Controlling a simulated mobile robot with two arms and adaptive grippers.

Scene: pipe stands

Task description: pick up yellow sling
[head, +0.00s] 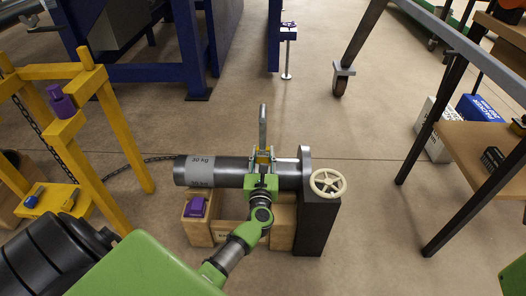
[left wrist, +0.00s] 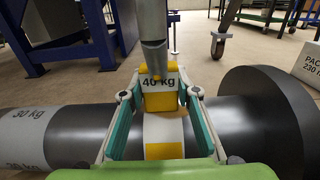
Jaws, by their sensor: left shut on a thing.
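The yellow sling (head: 264,158) sits around the middle of a dark pipe (head: 232,172) marked 30 kg on a grey band. In the left wrist view the sling (left wrist: 163,101) has a label reading 40 kg and a white and yellow band running down over the pipe (left wrist: 95,125). My left gripper (head: 262,153) is above the pipe, its fingers on either side of the sling and shut on it. A grey metal bar (head: 263,125) rises from the top of the sling. The sling's underside is hidden. My right gripper is not in view.
The pipe rests on a wooden stand (head: 222,232) with a purple block (head: 197,207). A dark post with a cream handwheel (head: 328,182) is at its right end. A yellow frame (head: 100,120) with a chain is at left, and a shelf (head: 480,165) at right.

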